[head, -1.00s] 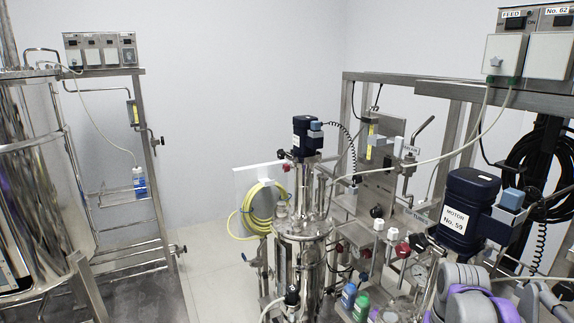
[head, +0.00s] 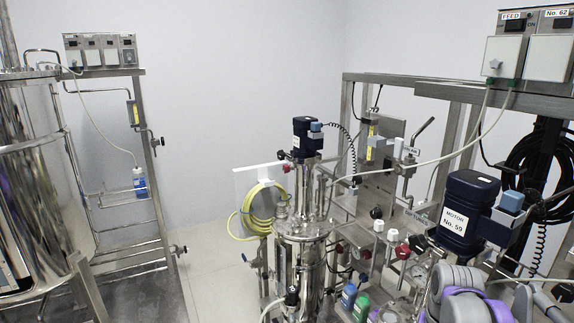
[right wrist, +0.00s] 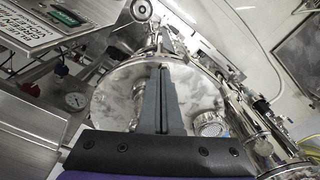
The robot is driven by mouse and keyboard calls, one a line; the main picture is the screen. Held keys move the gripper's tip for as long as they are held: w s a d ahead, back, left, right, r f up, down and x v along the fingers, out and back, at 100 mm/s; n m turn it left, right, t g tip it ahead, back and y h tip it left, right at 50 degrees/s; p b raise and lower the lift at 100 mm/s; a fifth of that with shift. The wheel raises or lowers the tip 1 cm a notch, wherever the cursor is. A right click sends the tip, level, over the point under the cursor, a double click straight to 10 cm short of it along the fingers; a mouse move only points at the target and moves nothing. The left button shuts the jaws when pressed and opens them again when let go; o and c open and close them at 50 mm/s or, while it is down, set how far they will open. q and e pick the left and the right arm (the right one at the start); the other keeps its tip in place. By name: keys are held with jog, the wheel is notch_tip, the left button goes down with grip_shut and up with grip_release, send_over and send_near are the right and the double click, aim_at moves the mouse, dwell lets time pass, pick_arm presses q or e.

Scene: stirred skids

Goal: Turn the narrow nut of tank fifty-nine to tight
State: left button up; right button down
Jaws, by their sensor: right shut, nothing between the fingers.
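The motor labelled No. 59 (head: 453,220) is dark blue and stands at the right in the head view. The tank below it is largely hidden by my right arm. In the right wrist view, a round shiny metal lid (right wrist: 112,95) lies beneath my right gripper (right wrist: 161,68). The gripper's two grey fingers are together and empty, pointing over the lid. I cannot tell whether the fingertips touch anything. Fittings stand around the lid, but I cannot make out which one is the narrow nut. My left gripper is in neither view.
A second tank with a dark motor (head: 306,137) stands in the middle of the head view. A frame with control boxes (head: 548,58) stands at the right. Floor is free at centre left.

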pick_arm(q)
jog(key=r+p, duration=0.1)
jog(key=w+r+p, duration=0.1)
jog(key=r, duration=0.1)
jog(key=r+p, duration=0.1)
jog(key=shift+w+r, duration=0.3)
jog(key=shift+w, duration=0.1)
pick_arm(e)
notch_tip(320, 180, up, 6)
jog(key=shift+f, duration=0.1)
jog(key=d+f+n+b, duration=0.1)
jog(key=n, duration=0.1)
jog(key=s+d+f+n+b, duration=0.1)
jog(key=d+f+n, duration=0.1)
jog(key=d+f+n+b, duration=0.1)
jog(key=f+n+b, duration=0.1)
jog(key=shift+s+d+f, duration=0.1)
jog(key=shift+s+d, duration=0.15)
jog(key=shift+d, duration=0.05)
jog(key=shift+f, duration=0.4)
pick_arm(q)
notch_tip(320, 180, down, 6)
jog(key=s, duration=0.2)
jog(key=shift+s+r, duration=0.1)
pick_arm(e)
jog(key=shift+w+a, duration=0.1)
jog(key=shift+w, duration=0.2)
